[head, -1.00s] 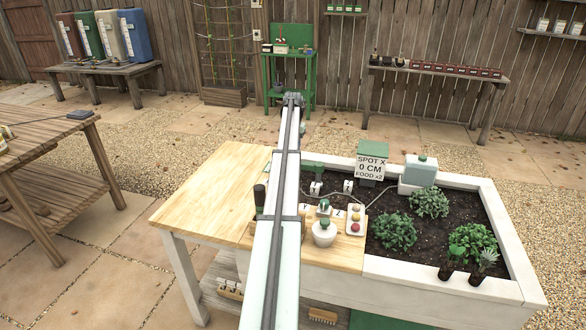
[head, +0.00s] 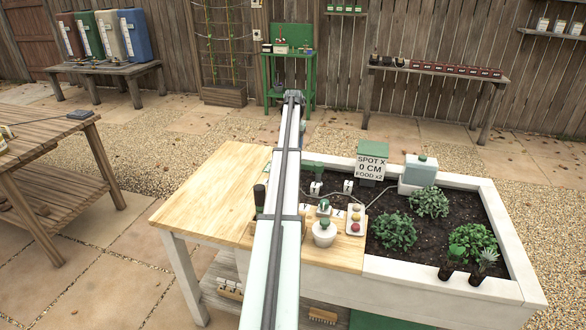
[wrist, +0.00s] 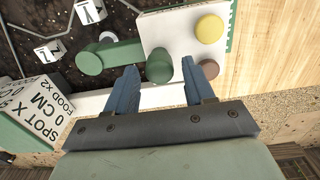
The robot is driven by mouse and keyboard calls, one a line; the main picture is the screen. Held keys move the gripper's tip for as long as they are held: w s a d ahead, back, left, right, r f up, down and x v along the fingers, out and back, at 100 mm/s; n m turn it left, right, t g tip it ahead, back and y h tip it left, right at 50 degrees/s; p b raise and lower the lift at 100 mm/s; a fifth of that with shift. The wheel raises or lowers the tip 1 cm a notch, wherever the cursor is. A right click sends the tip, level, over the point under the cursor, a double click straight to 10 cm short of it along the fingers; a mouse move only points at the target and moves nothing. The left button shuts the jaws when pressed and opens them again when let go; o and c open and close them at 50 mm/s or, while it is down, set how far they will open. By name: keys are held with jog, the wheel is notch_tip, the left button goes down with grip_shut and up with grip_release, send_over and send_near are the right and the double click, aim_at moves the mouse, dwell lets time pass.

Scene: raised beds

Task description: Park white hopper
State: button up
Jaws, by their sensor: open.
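In the wrist view my gripper (wrist: 160,76) is open. Its two blue fingers reach towards a white block (wrist: 180,35) with yellow, brown and green round knobs. In the head view this green part (head: 313,169) shows beside my arm, which hides the block. A white box with a green lid (head: 417,175) stands at the bed's back rim. I cannot tell for certain which white thing is the hopper.
A sign (head: 371,167) reading "SPOT X 0 CM FOOD x2" stands on the far rim. A white pot (head: 324,236) and button panel (head: 349,226) sit on the wooden top.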

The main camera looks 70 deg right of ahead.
jog(key=shift+r, duration=3.15)
